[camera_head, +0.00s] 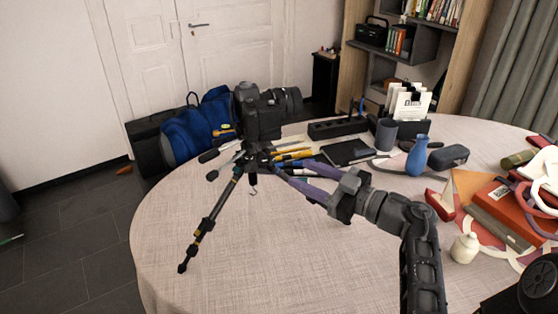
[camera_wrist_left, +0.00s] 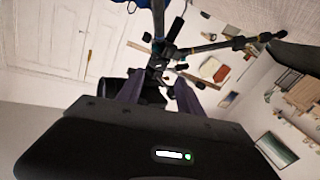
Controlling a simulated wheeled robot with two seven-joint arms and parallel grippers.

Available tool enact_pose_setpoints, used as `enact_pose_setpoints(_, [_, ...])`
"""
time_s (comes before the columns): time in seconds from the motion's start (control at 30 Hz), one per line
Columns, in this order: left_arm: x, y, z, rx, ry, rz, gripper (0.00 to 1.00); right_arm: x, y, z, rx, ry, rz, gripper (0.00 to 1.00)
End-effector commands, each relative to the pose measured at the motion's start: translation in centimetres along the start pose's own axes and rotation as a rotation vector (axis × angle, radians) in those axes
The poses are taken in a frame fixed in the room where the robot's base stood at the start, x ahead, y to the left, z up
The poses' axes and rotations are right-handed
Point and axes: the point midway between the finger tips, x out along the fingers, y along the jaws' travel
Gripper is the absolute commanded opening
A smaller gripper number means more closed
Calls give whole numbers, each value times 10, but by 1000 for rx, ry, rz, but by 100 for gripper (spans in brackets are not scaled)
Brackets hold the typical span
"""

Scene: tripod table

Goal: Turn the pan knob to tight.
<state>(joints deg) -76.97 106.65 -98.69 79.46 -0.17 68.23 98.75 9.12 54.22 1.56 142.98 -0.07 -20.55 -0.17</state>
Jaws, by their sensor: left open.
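A black camera (camera_head: 262,110) sits on a small black tripod (camera_head: 205,225) standing on the table. The tripod head (camera_head: 256,158) below the camera has dark handles and knobs sticking out to the left. I cannot tell for sure which is the pan knob, nor its setting. My left gripper (camera_head: 293,168) is open, with its purple fingers pointing at the tripod head from the right. In the left wrist view, the fingers (camera_wrist_left: 157,92) stand apart on either side of dark tripod head parts (camera_wrist_left: 158,68). Contact cannot be told. My right gripper is not in view.
The round table (camera_head: 190,285) is clear at the front left. A blue bag (camera_head: 203,125) stands behind the tripod. Pens (camera_head: 292,154), a black tablet (camera_head: 345,152), a grey cup (camera_head: 386,134) and a blue vase (camera_head: 417,155) lie or stand behind my left arm. Books and a white bottle (camera_head: 464,247) crowd the right.

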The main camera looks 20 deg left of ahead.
Motion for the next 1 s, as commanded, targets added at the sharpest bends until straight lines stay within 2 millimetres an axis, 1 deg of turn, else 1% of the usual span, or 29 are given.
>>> enact_pose_setpoints(0.17, [1,0,0,0,0,-1,43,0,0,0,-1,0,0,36])
enact_pose_setpoints(0.27, [6,0,0,0,1,-2,43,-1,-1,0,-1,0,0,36])
enact_pose_setpoints(0.37, [16,0,-1,0,1,-3,43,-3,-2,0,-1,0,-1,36])
enact_pose_setpoints(0.7, [66,0,-2,0,2,-2,43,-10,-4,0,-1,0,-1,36])
enact_pose_setpoints(0.83, [77,0,-1,0,2,-1,43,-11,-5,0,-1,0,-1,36])
enact_pose_setpoints(1.0, [79,0,0,0,1,1,43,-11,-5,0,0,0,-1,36])
